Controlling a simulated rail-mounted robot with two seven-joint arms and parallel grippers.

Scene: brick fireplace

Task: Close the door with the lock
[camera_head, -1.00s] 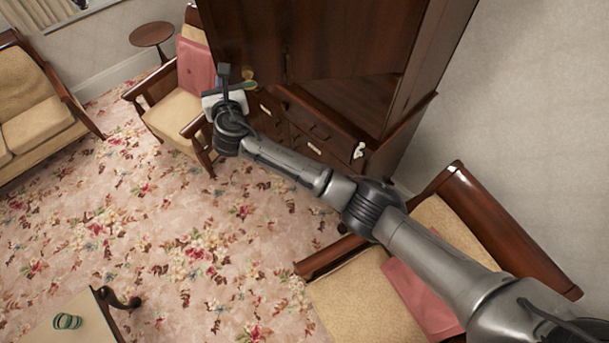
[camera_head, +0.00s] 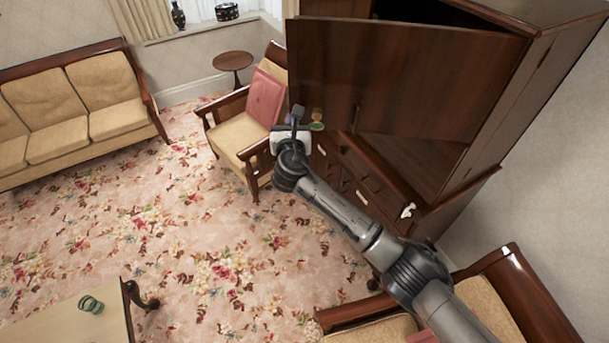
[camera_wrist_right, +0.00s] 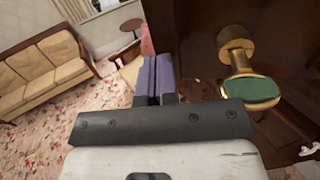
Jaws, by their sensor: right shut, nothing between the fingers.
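The dark wooden cabinet door (camera_head: 410,82) stands swung open at the front of the tall cabinet (camera_head: 540,75). A brass lock piece with a round knob and a green oval face (camera_head: 317,126) sits near the door's left lower edge. It shows large in the right wrist view (camera_wrist_right: 236,50), right of my fingers, with the green oval nearest. My right gripper (camera_head: 297,114) is just left of the brass piece, apart from it. Its purple fingers (camera_wrist_right: 155,76) are shut together and empty. My left gripper is not in view.
An armchair with a pink cushion (camera_head: 265,97) stands close behind and left of my right gripper. Drawers (camera_head: 345,175) and a small white object (camera_head: 408,211) are under the door. Another armchair (camera_head: 480,300) is at the lower right.

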